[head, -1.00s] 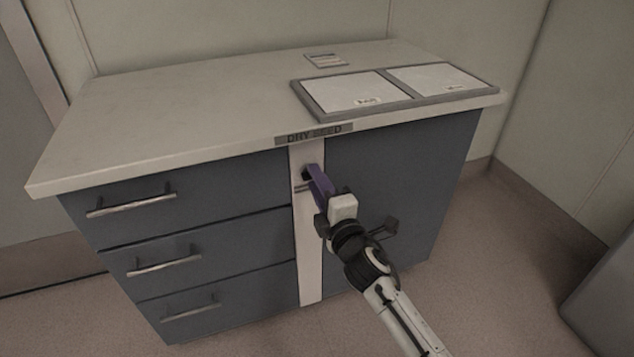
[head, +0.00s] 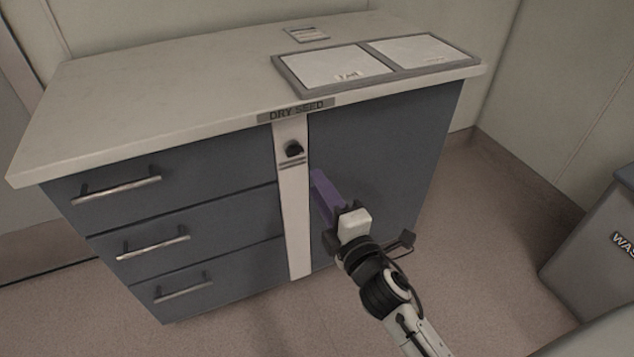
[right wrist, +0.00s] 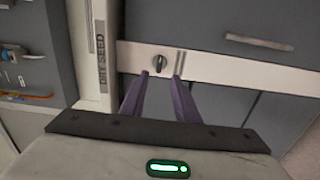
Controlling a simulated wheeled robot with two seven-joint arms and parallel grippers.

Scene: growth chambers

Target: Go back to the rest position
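My right gripper (head: 320,180) has purple fingers and is in front of the blue-grey cabinet, below and to the right of the black knob (head: 293,148) in the head view. In the right wrist view its two fingers (right wrist: 161,76) stand apart with nothing between them. The knob (right wrist: 160,63) shows just beyond the fingertips there, apart from them, on a pale strip (head: 293,215). My left gripper is in neither view.
The cabinet has a pale worktop (head: 170,95), a "DRY SEED" label (head: 296,110) and three drawers with bar handles (head: 118,188) on the left. A framed two-panel tray (head: 375,79) lies on top. A grey bin (head: 605,255) stands at right. Floor (head: 490,230) between is clear.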

